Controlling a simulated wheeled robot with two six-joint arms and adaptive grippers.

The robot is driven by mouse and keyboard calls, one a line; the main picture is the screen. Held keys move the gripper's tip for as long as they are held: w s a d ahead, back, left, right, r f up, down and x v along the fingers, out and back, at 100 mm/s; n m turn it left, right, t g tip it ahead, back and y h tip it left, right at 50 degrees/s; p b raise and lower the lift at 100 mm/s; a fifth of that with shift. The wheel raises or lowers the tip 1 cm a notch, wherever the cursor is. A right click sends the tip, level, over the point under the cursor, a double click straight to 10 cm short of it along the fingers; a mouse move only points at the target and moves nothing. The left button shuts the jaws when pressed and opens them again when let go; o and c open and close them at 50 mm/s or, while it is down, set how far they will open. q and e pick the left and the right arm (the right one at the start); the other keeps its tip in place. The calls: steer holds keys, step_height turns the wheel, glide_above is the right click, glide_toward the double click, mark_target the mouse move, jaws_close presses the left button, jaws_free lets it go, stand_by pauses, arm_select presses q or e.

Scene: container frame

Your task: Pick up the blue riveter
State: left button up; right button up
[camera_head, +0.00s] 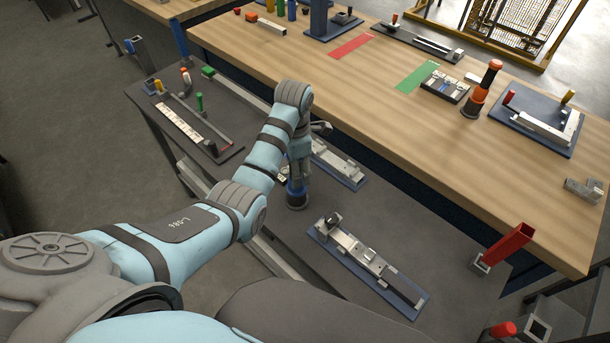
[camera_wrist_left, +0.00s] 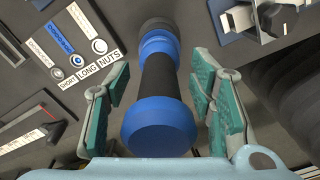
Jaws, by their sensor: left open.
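The blue riveter (camera_head: 297,198) is a black and blue cylinder on the dark grey lower table in the head view. In the left wrist view the riveter (camera_wrist_left: 160,85) lies between the two green-padded fingers, with its wide blue end nearest the camera. My left gripper (camera_head: 299,178) is at the riveter, pointing down in the head view and partly hiding it. In the left wrist view the gripper (camera_wrist_left: 163,100) is open, with a finger on each side and a visible gap on both sides. My right gripper is not in view.
A blue-based metal fixture (camera_head: 368,265) lies right of the riveter, and another fixture (camera_head: 338,162) lies behind it. An orange riveter (camera_head: 482,92) stands on the wooden table (camera_head: 400,125).

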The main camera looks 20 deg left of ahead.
arm_select(q)
jaws_close()
steer(key=shift+w+r, duration=0.1)
stand_by(0.3)
